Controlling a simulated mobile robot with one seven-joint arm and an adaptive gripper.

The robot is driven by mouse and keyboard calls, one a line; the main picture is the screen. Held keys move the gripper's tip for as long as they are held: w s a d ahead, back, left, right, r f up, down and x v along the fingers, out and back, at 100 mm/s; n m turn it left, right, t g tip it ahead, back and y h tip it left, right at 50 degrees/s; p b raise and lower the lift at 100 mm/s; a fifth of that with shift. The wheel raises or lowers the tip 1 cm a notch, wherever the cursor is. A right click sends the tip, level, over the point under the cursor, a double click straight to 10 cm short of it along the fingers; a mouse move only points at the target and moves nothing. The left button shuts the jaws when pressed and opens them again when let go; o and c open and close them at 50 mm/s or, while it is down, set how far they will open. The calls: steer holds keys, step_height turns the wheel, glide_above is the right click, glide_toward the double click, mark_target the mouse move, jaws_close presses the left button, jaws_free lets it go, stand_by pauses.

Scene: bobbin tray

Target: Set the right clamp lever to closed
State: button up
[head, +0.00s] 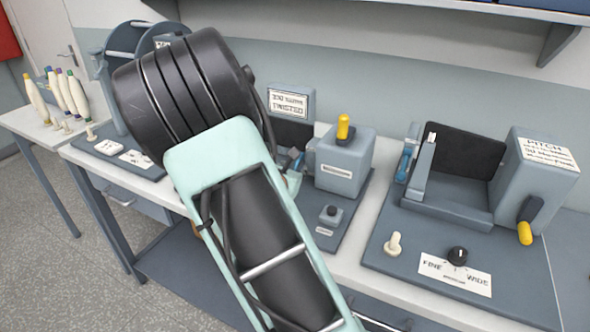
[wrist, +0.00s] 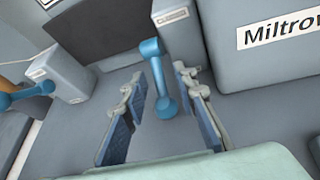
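In the wrist view, two blue levers are in sight. The right clamp lever (wrist: 158,75) is mounted at the foot of a small grey labelled post (wrist: 175,30) and points toward the bottom of the picture, ending in a round knob. My gripper (wrist: 160,82) is open, with one finger on each side of this lever. I see gaps on both sides; contact is not visible. The left lever (wrist: 27,94) points left from its grey block (wrist: 60,75). In the head view, my arm hides most of this station, and the right lever cannot be made out there.
A large grey block with a "Miltrov" label (wrist: 280,30) stands right of my gripper. In the head view, a grey box (head: 345,165) with a yellow lever (head: 344,127) stands right of my arm. Farther right is the pitch station (head: 470,262). Bobbins (head: 66,92) stand far left.

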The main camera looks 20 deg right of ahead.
steer(key=shift+w+d+f, duration=0.2)
steer(key=shift+w+d, duration=0.05)
steer(key=shift+w, duration=0.05)
jaws_close()
stand_by(0.3)
